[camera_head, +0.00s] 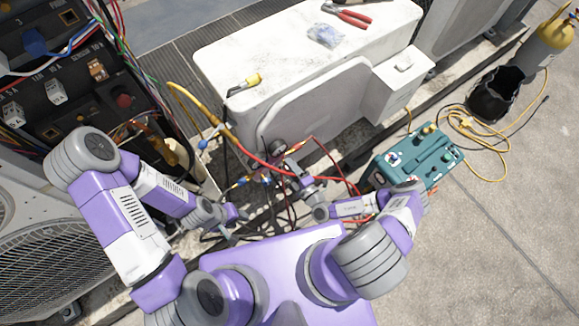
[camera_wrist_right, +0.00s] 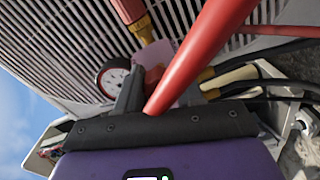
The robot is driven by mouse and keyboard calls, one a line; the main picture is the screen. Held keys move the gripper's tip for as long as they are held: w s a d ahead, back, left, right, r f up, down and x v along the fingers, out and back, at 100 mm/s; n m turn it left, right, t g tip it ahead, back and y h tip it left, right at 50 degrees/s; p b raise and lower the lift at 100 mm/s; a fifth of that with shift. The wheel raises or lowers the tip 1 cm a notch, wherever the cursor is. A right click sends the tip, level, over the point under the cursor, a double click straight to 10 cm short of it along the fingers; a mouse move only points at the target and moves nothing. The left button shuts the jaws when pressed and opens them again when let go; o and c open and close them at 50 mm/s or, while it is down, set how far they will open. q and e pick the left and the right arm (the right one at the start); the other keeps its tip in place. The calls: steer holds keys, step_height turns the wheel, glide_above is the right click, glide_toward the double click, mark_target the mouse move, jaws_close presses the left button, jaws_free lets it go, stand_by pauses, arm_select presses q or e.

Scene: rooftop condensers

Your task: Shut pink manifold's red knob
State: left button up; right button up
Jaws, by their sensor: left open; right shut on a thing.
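The pink manifold (camera_wrist_right: 160,52) shows partly in the right wrist view, with a round white-faced gauge (camera_wrist_right: 113,80) on its left. My right gripper (camera_wrist_right: 158,92) is closed at the manifold. A small red part (camera_wrist_right: 152,76) shows between its fingers and appears to be the red knob, mostly hidden by a finger and a thick red hose (camera_wrist_right: 205,45). In the head view my right gripper (camera_head: 296,172) is among the hoses by the gauge (camera_head: 277,147), and the manifold is hardly distinguishable. My left gripper (camera_head: 237,214) is open and empty, left of the hoses.
An open electrical panel (camera_head: 75,75) is at left. A teal pump (camera_head: 425,155) sits at right. Red, yellow and black hoses crowd the manifold.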

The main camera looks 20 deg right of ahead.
steer(key=m, duration=0.5)
steer(key=shift+d+f+m, duration=0.1)
steer(key=shift+m, duration=0.2)
stand_by(0.4)
steer(key=o, duration=1)
steer(key=p+v, duration=0.1)
steer(key=v, duration=0.6)
steer(key=shift+s, duration=0.25)
